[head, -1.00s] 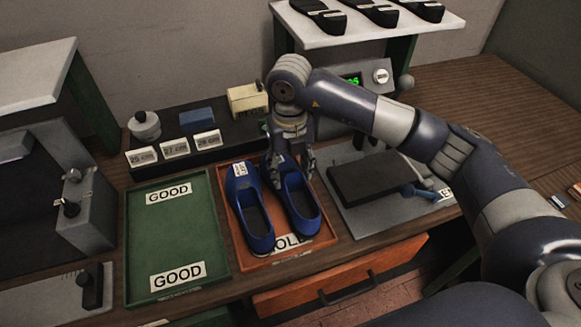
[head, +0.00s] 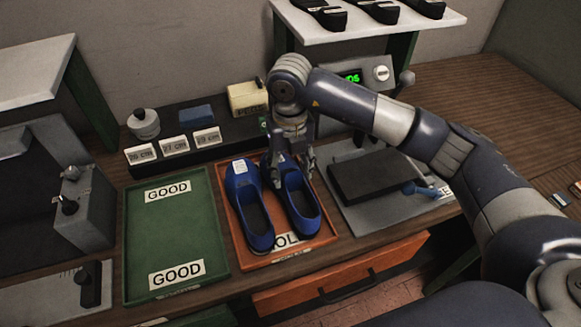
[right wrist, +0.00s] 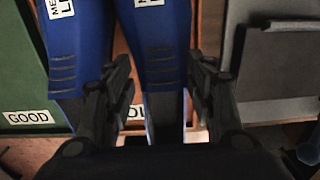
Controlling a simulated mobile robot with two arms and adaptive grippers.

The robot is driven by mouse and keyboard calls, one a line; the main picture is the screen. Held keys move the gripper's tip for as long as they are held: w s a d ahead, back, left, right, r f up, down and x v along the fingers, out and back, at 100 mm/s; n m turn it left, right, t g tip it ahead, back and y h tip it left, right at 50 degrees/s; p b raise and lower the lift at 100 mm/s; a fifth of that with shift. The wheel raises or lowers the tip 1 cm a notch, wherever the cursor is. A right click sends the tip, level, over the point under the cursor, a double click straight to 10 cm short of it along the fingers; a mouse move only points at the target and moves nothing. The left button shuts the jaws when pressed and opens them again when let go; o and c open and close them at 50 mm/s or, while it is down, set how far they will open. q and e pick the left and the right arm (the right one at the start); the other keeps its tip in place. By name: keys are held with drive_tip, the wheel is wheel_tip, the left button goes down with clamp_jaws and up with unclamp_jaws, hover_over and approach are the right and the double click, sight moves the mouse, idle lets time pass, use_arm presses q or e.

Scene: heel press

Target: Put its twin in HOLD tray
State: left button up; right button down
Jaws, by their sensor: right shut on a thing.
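The orange HOLD tray (head: 328,234) lies on the bench with two blue shoes side by side over it. The left shoe (head: 244,187) lies in the tray, with a white label near its far end. Its twin, the right shoe (head: 301,222), is beside it, and my right gripper (head: 291,170) is shut on its far end. In the right wrist view my right gripper's fingers (right wrist: 160,92) stand either side of the right shoe (right wrist: 163,45). The left shoe (right wrist: 88,50) is just beside the left finger. Whether the held shoe touches the tray floor is unclear. My left gripper is out of view.
An empty green GOOD tray (head: 172,235) is left of the HOLD tray. A grey plate with a dark pad (head: 372,177) is to the right. Size cards (head: 174,146) and small items stand behind. A white shelf (head: 375,37) with black shoes is at the back.

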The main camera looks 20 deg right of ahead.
drive_tip(key=c, duration=0.6)
unclamp_jaws()
wheel_tip(320, 180, up, 12)
